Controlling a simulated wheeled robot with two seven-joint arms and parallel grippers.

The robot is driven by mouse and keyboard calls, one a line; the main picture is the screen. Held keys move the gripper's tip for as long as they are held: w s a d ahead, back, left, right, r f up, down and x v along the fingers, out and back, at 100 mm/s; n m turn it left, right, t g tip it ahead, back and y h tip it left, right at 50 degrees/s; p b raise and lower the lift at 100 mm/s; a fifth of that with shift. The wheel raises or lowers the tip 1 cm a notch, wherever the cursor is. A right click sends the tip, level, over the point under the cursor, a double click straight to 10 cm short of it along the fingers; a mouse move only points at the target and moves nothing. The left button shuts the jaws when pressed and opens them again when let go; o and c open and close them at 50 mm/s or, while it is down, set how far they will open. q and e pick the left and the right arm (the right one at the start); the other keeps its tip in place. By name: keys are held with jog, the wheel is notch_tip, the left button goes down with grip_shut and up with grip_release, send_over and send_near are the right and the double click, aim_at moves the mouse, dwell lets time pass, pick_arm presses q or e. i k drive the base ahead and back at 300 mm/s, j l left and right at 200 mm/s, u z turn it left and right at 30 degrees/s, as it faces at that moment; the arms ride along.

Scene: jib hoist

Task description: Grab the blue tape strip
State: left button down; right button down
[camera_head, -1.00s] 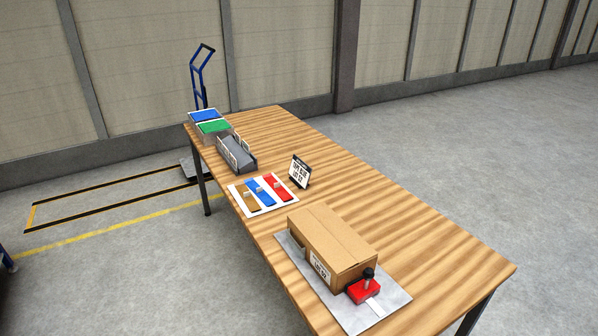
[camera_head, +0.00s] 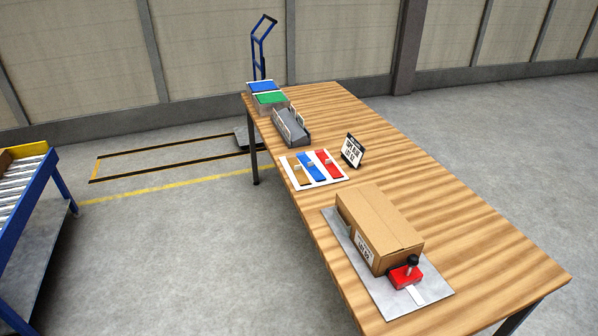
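The blue tape strip (camera_head: 311,167) lies on a white board (camera_head: 338,178) on the wooden table. It sits between a brown strip (camera_head: 297,172) on its left and a red strip (camera_head: 328,163) on its right. Each strip seems to have a small pale tab or label on it, too small to make out. Neither of my grippers shows in the head view.
A cardboard box (camera_head: 378,226) and a red clamp-like part with a black knob (camera_head: 405,274) stand on a grey plate at the near end. A small sign (camera_head: 352,151), a grey tray (camera_head: 291,130) and green (camera_head: 270,98) and blue bins stand farther back. A roller conveyor (camera_head: 22,190) is at left.

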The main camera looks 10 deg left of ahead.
aim_at(311, 167)
jog(key=i+j+z, duration=0.1)
jog(key=z, duration=0.3)
jog(key=j+z, duration=0.2)
jog(key=z, duration=0.2)
jog(key=j+z, duration=0.2)
jog(key=z, duration=0.15)
jog(key=j+z, duration=0.25)
jog(key=j, duration=0.4)
jog(key=j+z, duration=0.2)
jog(key=j, duration=0.45)
jog(key=k+j+z, duration=0.1)
jog(key=j+z, duration=0.15)
jog(key=j, duration=0.8)
jog(key=k+j, duration=0.15)
jog(key=j, duration=0.7)
jog(key=k, duration=0.05)
